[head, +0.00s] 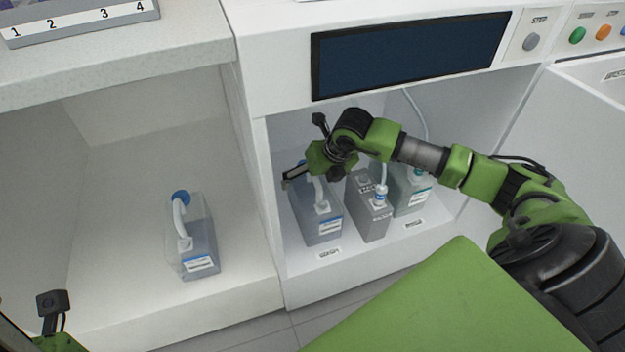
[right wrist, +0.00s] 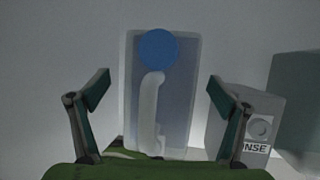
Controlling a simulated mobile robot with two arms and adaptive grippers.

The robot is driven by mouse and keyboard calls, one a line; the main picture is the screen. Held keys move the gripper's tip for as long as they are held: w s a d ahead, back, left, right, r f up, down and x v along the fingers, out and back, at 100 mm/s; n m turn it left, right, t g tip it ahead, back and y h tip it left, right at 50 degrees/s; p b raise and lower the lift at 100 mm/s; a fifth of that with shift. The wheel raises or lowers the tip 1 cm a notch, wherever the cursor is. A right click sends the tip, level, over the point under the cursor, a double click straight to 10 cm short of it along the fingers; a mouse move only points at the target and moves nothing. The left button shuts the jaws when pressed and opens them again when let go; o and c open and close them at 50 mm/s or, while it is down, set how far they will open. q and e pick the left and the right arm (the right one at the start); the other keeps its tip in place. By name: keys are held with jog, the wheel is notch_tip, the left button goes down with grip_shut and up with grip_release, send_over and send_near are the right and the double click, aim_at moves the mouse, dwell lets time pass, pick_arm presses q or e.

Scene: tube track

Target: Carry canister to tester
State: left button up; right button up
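A translucent grey canister (head: 322,222) with a blue cap and white handle stands upright in the left part of the bay under the dark screen. My right gripper (head: 292,177) is above it and hides part of its top. In the right wrist view, the canister (right wrist: 178,105) stands ahead between my two spread fingers (right wrist: 160,92), with clear gaps on both sides. A similar canister (head: 192,245) with a blue cap stands alone in the left open compartment. Only my left wrist's camera and a green part show at the lower left; its fingers are out of frame.
The left compartment floor (head: 110,270) has free room.

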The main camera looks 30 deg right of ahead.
jog(key=shift+f, duration=0.1)
jog(key=shift+s+f, duration=0.25)
jog(key=v, duration=0.7)
jog(key=shift+w, duration=0.2)
jog(key=shift+s+r, duration=0.2)
jog(key=shift+r, duration=0.25)
